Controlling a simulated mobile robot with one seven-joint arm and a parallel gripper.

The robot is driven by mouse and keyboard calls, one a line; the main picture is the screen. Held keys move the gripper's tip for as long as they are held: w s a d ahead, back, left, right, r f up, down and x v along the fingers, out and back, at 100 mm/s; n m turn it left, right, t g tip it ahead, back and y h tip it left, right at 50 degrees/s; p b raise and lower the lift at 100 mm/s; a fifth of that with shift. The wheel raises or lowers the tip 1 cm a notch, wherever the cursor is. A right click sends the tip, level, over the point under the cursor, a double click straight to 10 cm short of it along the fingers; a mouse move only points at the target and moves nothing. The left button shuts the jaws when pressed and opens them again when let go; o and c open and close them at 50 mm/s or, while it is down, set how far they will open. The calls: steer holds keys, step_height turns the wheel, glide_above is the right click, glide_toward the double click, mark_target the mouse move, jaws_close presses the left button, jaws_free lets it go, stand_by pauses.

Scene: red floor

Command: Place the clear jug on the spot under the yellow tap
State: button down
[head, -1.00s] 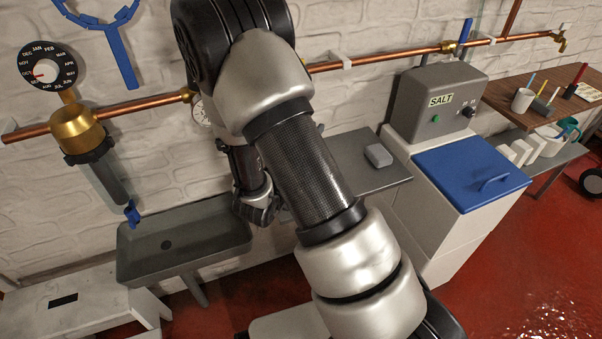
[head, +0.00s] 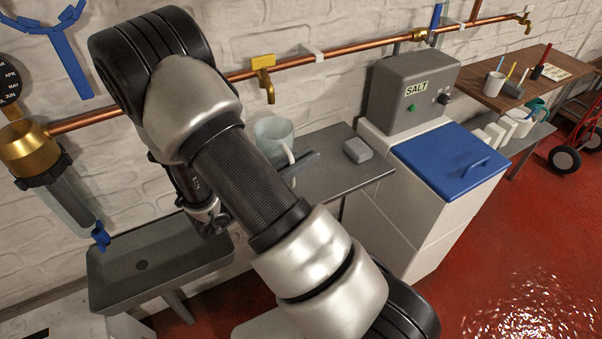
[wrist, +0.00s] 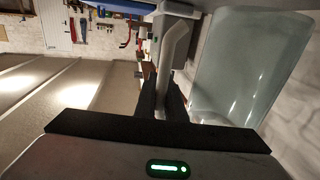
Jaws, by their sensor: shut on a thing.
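The clear jug (head: 273,136) looks roughly upright in the head view, below the yellow tap (head: 264,80) on the copper pipe. Its pale handle (head: 289,153) points toward the grey shelf (head: 335,178). In the wrist view the jug (wrist: 240,70) fills the right side, and my gripper (wrist: 160,98) is shut on its handle (wrist: 172,50). The spot under the tap is not visible, and I cannot tell whether the jug's base touches the shelf.
A grey block (head: 357,150) lies on the shelf. The salt machine (head: 412,92) with its blue lid (head: 452,158) stands to the right. A grey sink (head: 150,262) and a brass funnel (head: 30,148) are at left. The red floor (head: 500,260) is open at right.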

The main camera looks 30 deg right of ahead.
steer(key=shift+f+b, duration=0.55)
steer(key=shift+f, duration=1.3)
steer(key=shift+f, duration=0.2)
steer(key=c, duration=1.8)
jaws_free()
steer(key=shift+c, duration=0.2)
steer(key=p+v, duration=0.1)
steer(key=v, duration=1.1)
steer(key=shift+r+p, duration=0.2)
steer(key=shift+p, duration=0.15)
